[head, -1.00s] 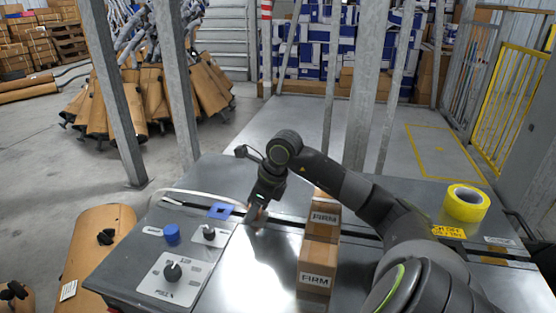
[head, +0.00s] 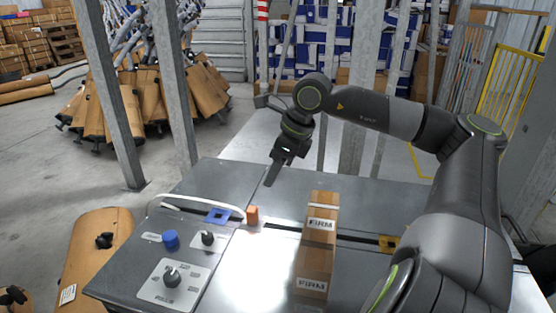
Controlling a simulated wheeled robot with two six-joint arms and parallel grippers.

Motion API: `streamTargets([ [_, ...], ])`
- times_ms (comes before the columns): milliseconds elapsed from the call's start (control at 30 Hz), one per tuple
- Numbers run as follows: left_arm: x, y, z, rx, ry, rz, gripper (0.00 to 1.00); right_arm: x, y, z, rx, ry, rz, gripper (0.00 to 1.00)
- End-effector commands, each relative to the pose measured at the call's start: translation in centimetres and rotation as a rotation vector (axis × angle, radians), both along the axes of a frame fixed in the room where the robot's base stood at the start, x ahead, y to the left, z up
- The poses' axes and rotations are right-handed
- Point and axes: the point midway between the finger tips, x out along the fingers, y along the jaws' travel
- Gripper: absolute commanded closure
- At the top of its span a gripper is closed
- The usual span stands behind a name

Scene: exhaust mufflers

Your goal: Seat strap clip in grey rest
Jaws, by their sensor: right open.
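A small orange-brown clip (head: 252,215) stands on the grey machine top at the right end of a white strap (head: 190,199). The strap curves over the table from the left. A blue square frame (head: 218,215) lies flat just left of the clip. I cannot pick out a separate grey rest; the clip's seating is too small to tell. My right gripper (head: 273,178) is open and empty, above and beyond the clip, pointing down and apart from it. My left gripper is not in view.
A tall cardboard box (head: 318,245) marked FIRM with a pale band stands right of the clip. A blue knob (head: 170,239) and black dials (head: 172,275) sit at the front left of the grey table (head: 115,270). Steel posts (head: 172,95) rise behind.

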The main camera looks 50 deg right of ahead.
Motion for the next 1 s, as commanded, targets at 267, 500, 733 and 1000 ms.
streamTargets([
  [267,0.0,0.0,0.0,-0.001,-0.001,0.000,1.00,-0.5,-0.3,1.5,-0.003,0.000,-0.002,0.48],
  [500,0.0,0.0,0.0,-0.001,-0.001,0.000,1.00,-0.5,-0.2,1.8,0.000,-0.001,0.000,0.48],
  [733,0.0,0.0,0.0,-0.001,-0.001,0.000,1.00,-0.5,-0.2,1.8,0.000,-0.001,0.000,0.48],
  [1000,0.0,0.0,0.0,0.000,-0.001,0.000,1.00,-0.5,-0.2,1.8,0.000,-0.001,0.000,0.48],
])
